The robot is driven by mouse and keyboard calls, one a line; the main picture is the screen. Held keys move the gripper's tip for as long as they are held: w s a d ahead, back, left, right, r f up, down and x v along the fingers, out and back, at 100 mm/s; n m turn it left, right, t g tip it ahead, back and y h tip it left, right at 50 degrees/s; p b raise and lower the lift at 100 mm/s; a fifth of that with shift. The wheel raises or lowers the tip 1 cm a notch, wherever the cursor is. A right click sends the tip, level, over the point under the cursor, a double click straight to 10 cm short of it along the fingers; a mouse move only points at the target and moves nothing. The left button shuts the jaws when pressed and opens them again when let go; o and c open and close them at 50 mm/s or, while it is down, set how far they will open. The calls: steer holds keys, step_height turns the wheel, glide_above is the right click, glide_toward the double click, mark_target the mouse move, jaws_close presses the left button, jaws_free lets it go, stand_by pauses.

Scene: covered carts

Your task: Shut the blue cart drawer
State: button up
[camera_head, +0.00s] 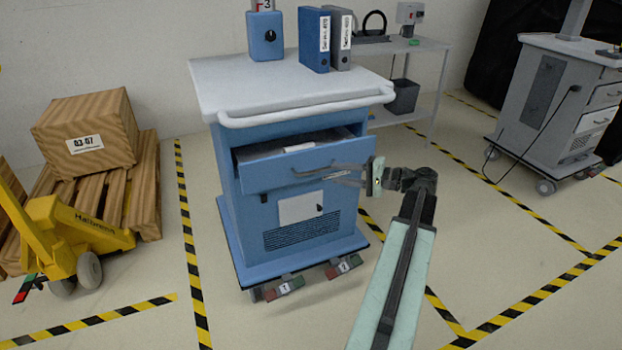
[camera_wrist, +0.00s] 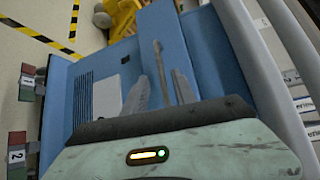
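The blue cart (camera_head: 230,204) stands in the middle of the head view, with a light grey top. Its blue drawer (camera_head: 262,174) sticks out partly, and its inside shows with a white item in it. The drawer's grey bar handle (camera_head: 308,172) is on its front. My gripper (camera_head: 326,175) is at the drawer front, its fingers pointing at the handle from the right. In the wrist view my gripper (camera_wrist: 160,80) has its fingers spread apart, with the handle (camera_wrist: 158,60) showing between and beyond them. Whether a finger touches the handle I cannot tell.
A blue box (camera_head: 265,38) and binders (camera_head: 315,40) stand on the cart top. A yellow pallet jack (camera_head: 75,240) and wooden crate (camera_head: 88,135) are at left. A grey cart (camera_head: 545,110) stands at right. Striped tape marks the floor, which is clear around the blue cart.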

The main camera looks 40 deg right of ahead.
mark_target(319, 171)
steer(key=b+x, duration=0.1)
steer(key=x, duration=0.7)
steer(key=shift+r, duration=0.1)
jaws_close()
stand_by(1.2)
